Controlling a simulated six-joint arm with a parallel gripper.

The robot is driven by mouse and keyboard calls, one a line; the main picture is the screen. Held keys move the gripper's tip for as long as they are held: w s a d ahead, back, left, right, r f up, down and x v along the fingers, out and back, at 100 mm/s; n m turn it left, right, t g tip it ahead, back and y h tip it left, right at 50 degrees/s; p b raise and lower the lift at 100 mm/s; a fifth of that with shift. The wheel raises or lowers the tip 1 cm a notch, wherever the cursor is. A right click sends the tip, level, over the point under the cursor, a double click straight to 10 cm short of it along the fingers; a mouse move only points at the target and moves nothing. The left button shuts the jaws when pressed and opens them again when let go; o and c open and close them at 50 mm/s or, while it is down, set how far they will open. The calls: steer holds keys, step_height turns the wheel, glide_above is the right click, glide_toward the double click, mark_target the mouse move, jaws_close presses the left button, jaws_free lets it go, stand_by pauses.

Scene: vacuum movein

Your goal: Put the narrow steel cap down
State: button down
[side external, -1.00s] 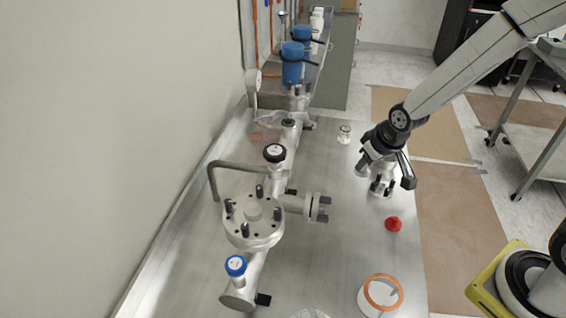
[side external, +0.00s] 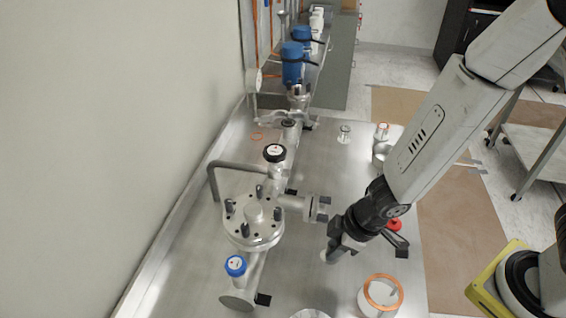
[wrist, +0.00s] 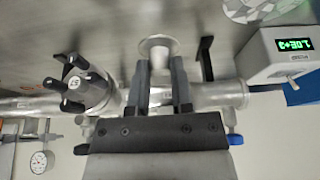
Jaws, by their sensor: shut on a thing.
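My gripper (side external: 345,246) is over the steel table, to the right of the bolted pipe assembly. In the wrist view its two dark fingers (wrist: 160,72) are closed around a small pale steel piece with a round flange (wrist: 158,43), which appears to be the narrow steel cap. Only a small pale part of the cap (side external: 327,257) shows in the side view, below and left of the fingers. I cannot tell whether it touches the table.
The pipe assembly (side external: 254,222), with bolts and a bent handle, stands left. A copper-coloured ring (side external: 383,291) on a pale piece is near the front. A red cap (side external: 394,224) is partly behind my gripper. Small fittings (side external: 381,150) stand farther back. A display box (wrist: 283,52) shows in the wrist view.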

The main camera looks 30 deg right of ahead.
mark_target(319, 288)
steer(key=shift+s+a+f+n+g, duration=0.2)
steer(key=shift+s+a+n+g, duration=0.1)
steer(key=shift+s+a+n, duration=0.75)
steer(key=shift+w, duration=0.1)
steer(key=shift+m+y, duration=0.25)
steer(key=shift+y, duration=0.05)
steer(key=shift+f, duration=2)
steer(key=shift+f, duration=2)
steer(key=shift+f, duration=0.15)
steer(key=c, duration=0.5)
jaws_free()
